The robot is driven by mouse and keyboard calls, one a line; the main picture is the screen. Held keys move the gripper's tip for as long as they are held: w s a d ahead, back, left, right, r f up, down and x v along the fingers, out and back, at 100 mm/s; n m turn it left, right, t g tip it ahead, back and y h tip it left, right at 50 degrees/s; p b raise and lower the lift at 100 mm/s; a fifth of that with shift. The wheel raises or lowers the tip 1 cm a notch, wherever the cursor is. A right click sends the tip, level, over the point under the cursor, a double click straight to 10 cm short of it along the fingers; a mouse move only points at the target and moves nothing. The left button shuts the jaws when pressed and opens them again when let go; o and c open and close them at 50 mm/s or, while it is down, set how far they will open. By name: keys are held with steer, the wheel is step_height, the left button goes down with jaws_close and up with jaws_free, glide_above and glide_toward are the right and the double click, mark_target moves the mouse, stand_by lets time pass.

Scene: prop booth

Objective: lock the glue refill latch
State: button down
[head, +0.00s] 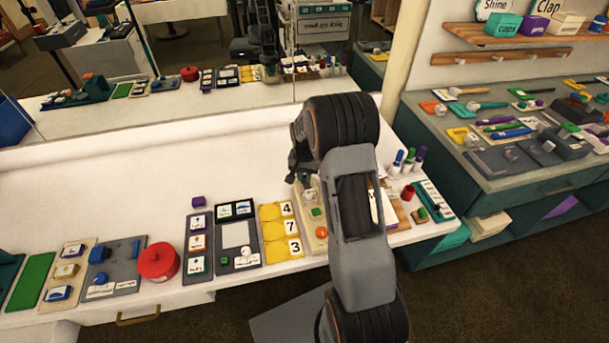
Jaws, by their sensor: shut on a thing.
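My gripper (297,176) hangs over the far edge of a beige board (320,243), pointing down, partly hidden behind my own arm. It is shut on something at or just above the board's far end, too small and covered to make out. The board carries a green knob (316,211) and an orange piece (321,232). I cannot read a glue refill label, and I cannot tell which part is the latch or how it stands. My arm covers the board's right side.
The white table (120,190) holds a red pot (158,262), a yellow number board (272,243) and a dark picture board (236,258). Glue-like bottles (408,160) stand right of my arm. A mirror (190,60) backs the table. The table's rear left is clear.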

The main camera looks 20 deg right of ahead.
mark_target(305, 184)
steer(key=shift+s, duration=0.1)
steer(key=shift+s+a+f, duration=0.1)
steer(key=shift+s+a, duration=0.1)
steer(key=shift+s, duration=0.1)
steer(key=shift+s+a+b, duration=0.1)
steer(key=shift+s+b, duration=0.25)
steer(key=shift+s, duration=0.3)
steer(key=c, duration=1.1)
jaws_free()
steer(key=shift+o, duration=0.2)
step_height(305, 184, up, 14)
